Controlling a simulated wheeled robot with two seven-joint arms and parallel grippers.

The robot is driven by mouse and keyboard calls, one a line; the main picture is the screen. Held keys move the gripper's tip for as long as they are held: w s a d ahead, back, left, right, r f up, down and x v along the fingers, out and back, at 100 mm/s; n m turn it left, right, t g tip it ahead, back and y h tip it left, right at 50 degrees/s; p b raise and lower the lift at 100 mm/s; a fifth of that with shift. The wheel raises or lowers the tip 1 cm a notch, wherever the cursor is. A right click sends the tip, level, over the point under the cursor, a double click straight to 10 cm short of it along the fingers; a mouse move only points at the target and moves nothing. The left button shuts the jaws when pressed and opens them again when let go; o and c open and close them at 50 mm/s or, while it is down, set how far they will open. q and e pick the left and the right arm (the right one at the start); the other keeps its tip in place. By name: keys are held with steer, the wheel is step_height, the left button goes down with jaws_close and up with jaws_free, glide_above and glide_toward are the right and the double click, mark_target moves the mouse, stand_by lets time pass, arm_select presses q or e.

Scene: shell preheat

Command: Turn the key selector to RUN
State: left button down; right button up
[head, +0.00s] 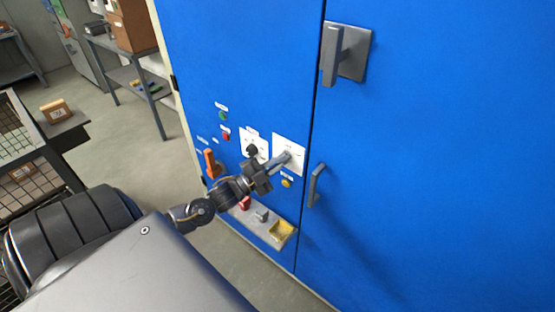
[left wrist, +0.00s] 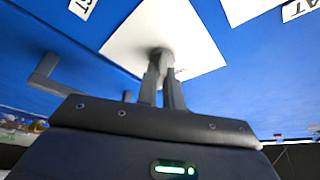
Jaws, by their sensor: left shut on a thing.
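The key selector (left wrist: 160,56) is a small grey knob on a square white plate (head: 294,143) on the blue cabinet front; the plate also shows in the left wrist view (left wrist: 128,41). My left gripper (head: 282,160) reaches the plate from the lower left. In the left wrist view its two fingers (left wrist: 162,88) are close together and shut on the knob. The fingers hide much of the knob, and the plate's lettering is too small to read, so I cannot tell its setting. My right gripper is not in view.
A black knob (head: 252,150) on another plate sits just left. Green (head: 223,116), red (head: 226,136) and yellow (head: 286,183) buttons and an orange handle (head: 209,161) are nearby. A grey door handle (head: 316,184) stands out at right. A ledge (head: 270,229) with small items lies below.

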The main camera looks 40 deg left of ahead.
arm_select(q)
steer(key=shift+m+g+h, duration=0.3)
steer(key=shift+m, duration=0.4)
steer(key=c, duration=1.5)
jaws_free()
steer(key=shift+c, duration=0.2)
steer(key=b+v, duration=0.2)
steer(key=v, duration=0.8)
steer(key=shift+s+b, duration=0.3)
steer(key=shift+s, duration=0.1)
steer(key=shift+a+f, duration=0.15)
